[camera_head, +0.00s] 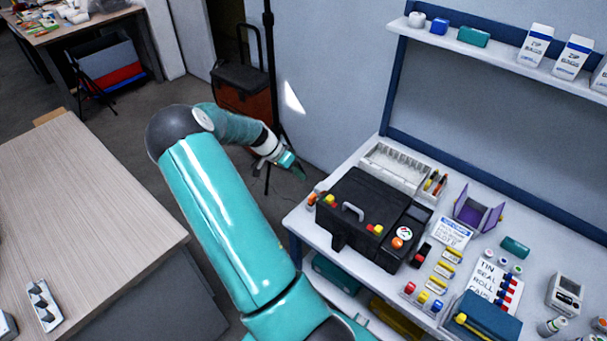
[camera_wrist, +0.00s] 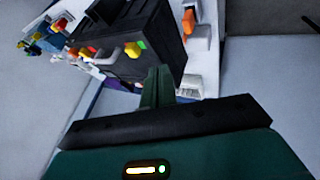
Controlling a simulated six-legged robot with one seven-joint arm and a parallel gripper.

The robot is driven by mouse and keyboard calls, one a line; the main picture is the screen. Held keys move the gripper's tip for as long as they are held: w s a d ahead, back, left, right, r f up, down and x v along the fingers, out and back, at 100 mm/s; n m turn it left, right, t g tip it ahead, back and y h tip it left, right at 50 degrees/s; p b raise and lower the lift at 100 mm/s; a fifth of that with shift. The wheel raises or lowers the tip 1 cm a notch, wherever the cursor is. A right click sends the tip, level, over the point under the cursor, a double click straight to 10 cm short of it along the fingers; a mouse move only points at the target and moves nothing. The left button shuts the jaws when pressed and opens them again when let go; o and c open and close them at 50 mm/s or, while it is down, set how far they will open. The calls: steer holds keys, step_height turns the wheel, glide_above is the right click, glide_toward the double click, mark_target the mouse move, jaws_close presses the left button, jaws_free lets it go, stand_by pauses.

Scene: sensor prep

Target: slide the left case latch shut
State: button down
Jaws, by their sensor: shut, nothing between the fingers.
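The black case (camera_head: 390,208) sits closed on the white bench, with a grey handle (camera_head: 352,211) on its front. The left latch (camera_head: 330,201), yellow and red, is left of the handle; a yellow right latch (camera_head: 377,230) is on the other side. Whether the left latch is slid shut is too small to tell. My gripper (camera_head: 299,173) is in the air left of the case, apart from it. In the wrist view, my shut, empty fingers (camera_wrist: 158,84) point toward the case (camera_wrist: 155,35), below what looks like the left latch (camera_wrist: 133,50).
The bench (camera_head: 300,224) also holds a white divided tray (camera_head: 397,167), a purple open holder (camera_head: 478,214), yellow and red small parts and a blue box (camera_head: 482,320). A wooden table (camera_head: 90,220) stands at left. The floor between is free of objects near my gripper.

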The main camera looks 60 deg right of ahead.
mark_target(328, 197)
steer(key=s+f, duration=0.2)
steer(key=s+d+f, duration=0.1)
steer(key=s, duration=0.2)
steer(key=s+f, duration=0.2)
steer(key=shift+s+d+f, duration=0.3)
steer(key=shift+s+a, duration=0.1)
steer(key=shift+s, duration=0.95)
